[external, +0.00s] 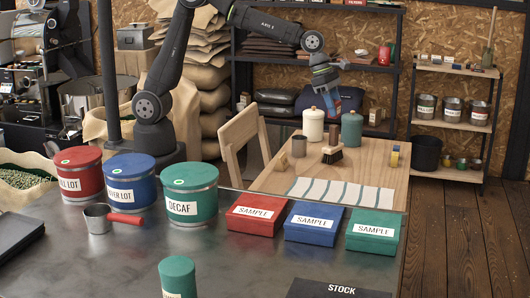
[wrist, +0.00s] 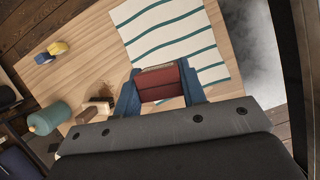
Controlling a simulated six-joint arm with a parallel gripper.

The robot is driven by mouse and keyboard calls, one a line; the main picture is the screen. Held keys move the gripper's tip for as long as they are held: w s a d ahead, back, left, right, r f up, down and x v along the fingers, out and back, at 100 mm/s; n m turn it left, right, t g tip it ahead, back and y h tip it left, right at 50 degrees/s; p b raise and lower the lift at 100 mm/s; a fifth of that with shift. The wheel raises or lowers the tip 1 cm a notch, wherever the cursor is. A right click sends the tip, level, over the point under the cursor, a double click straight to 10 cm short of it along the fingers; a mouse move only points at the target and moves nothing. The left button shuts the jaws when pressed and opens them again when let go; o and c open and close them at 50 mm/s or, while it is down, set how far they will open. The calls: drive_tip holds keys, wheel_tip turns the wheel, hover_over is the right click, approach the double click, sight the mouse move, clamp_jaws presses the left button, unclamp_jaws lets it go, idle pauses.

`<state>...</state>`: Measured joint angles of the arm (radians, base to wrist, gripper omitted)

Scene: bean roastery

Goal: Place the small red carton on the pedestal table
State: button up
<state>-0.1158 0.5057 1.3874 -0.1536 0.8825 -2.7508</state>
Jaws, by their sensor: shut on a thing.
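My gripper (wrist: 160,92) is shut on the small red carton (wrist: 162,85), with a blue finger on each side of it in the wrist view. In the external view my gripper (external: 328,97) is held in the air above the far part of the wooden table (external: 384,165), and the carton is mostly hidden by the fingers. The table's top also shows in the wrist view (wrist: 95,60), below the carton. The table's support is mostly hidden, so I cannot tell if it is a pedestal.
A striped cloth (external: 340,193) covers the table's near part. Bare wood shows at the right.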

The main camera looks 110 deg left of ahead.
drive_tip(key=s+a+n+y, duration=0.1)
drive_tip(key=s+a+n, duration=0.1)
drive_tip(key=a, duration=0.6)
drive_tip(key=s+a+n+y, duration=0.1)
drive_tip(key=s+a+n, duration=0.1)
drive_tip(key=a, duration=0.7)
drive_tip(key=n, duration=0.3)
hover_over(318, 149)
drive_tip(key=shift+y, duration=0.4)
wheel_tip(318, 149, down, 24)
drive_tip(key=shift+r, duration=0.15)
drive_tip(key=shift+f, duration=2)
drive_tip(key=shift+f, duration=0.1)
drive_tip(key=o, duration=0.9)
drive_tip(key=shift+o, duration=0.2)
